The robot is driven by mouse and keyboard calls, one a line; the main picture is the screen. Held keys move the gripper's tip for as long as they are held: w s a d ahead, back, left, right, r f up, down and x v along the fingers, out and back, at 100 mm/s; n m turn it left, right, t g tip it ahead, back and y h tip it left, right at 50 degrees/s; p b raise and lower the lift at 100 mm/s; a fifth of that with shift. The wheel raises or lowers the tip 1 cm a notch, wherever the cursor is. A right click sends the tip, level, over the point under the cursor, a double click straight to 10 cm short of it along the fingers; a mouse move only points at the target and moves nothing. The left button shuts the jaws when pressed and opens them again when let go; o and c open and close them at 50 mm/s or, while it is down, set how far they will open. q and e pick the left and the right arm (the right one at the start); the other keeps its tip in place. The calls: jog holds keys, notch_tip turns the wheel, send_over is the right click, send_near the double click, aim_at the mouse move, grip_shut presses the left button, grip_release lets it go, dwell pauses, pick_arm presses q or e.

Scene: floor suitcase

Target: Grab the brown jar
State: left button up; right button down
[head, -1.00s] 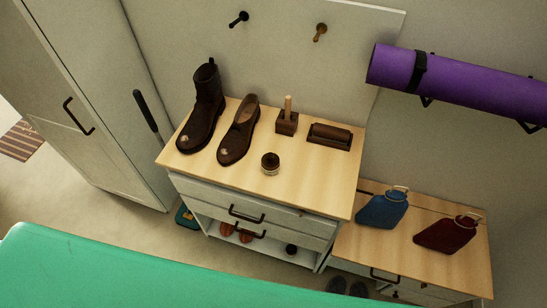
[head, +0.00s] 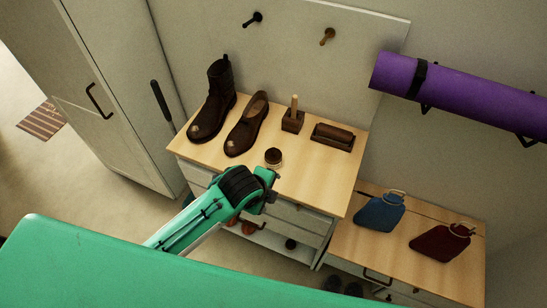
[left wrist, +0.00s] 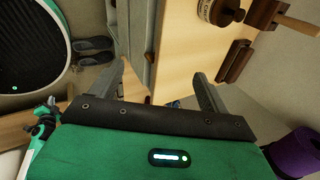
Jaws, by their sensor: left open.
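The brown jar (head: 273,157), small and round with a dark lid and pale label band, stands on the wooden top of the shoe cabinet (head: 310,185) near its front edge. My left gripper (head: 270,178) is just in front of the jar, by the cabinet's front edge, and does not hold it. In the left wrist view its fingers (left wrist: 157,70) are apart with nothing between them. The jar also shows there at the top edge (left wrist: 222,12), partly cut off and beyond the right finger.
A dark boot (head: 214,100) and a brown shoe (head: 247,125) stand left of the jar. Bare wood lies right of the jar.

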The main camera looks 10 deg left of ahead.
pick_arm(q)
jog(key=w+r+m, duration=0.3)
jog(key=w+m, duration=0.1)
jog(key=m, duration=0.3)
jog(key=m+t+y, duration=0.1)
jog(key=m+y, duration=0.1)
jog(key=m, duration=0.6)
send_near(273, 155)
jog(key=p+x, duration=0.1)
jog(key=x, duration=0.3)
jog(key=shift+w+d+f, duration=0.1)
jog(key=shift+w+f, duration=0.05)
jog(key=shift+f, duration=0.25)
jog(key=shift+w+f, duration=0.25)
jog(key=shift+f, duration=0.1)
jog(key=shift+w+f+p, duration=0.3)
jog(key=shift+f+p, duration=0.05)
jog(key=shift+p, duration=0.15)
jog(key=p+x, duration=0.1)
jog(key=x, duration=0.2)
jog(key=shift+w+f, duration=0.35)
jog(key=shift+f, duration=0.15)
